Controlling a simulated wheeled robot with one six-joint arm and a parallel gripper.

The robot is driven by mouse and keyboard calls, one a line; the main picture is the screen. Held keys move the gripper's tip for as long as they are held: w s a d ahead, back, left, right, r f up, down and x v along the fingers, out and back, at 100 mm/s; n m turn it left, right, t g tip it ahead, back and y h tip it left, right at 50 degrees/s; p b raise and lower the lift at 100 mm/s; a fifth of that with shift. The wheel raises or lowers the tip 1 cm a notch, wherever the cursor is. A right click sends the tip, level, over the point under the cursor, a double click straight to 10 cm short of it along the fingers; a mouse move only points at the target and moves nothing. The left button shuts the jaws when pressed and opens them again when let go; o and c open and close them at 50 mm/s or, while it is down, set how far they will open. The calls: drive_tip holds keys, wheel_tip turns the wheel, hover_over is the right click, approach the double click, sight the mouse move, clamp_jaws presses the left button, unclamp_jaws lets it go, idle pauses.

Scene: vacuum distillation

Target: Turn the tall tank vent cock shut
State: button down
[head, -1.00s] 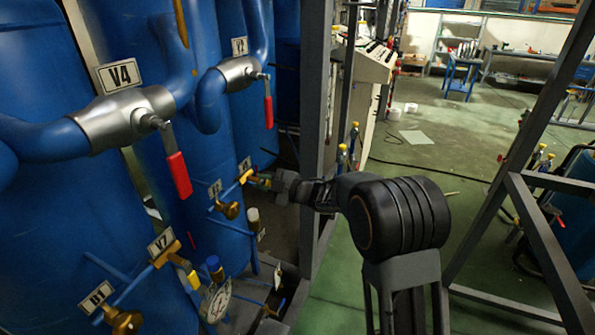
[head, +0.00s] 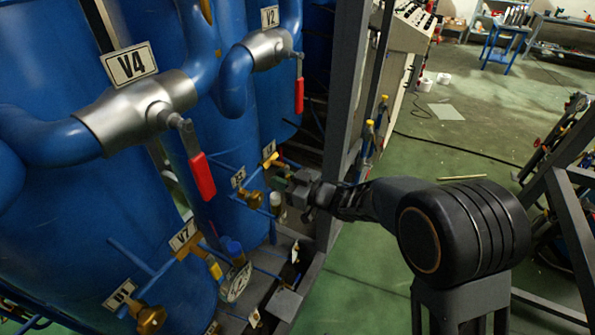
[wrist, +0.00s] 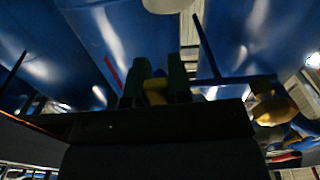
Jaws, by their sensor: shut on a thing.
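The small yellow vent cock (head: 270,161) sits on a thin blue pipe on the tall blue tank (head: 215,140), under a small tag too blurred to read. My gripper (head: 282,176) reaches it from the right in the head view. In the wrist view, my gripper (wrist: 156,90) has its two dark fingers shut on a yellow part, the cock's handle (wrist: 156,92). The fingers hide much of the handle, so its exact angle is not clear.
A brass valve (head: 251,199) sits just left of my gripper and also shows in the wrist view (wrist: 272,108). Red-handled V4 (head: 201,176) is nearby. A grey frame post (head: 345,110) stands close behind my wrist.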

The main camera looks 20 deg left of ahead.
drive_tip(key=shift+s+m, duration=0.25)
drive_tip(key=shift+m, duration=0.15)
drive_tip(key=c, duration=1)
unclamp_jaws()
drive_tip(key=shift+c, duration=0.2)
drive_tip(key=s+d+b, duration=0.1)
drive_tip(key=d+b, duration=0.1)
drive_tip(key=d, duration=1.1)
drive_tip(key=shift+s+d, duration=0.2)
drive_tip(key=shift+d, duration=0.2)
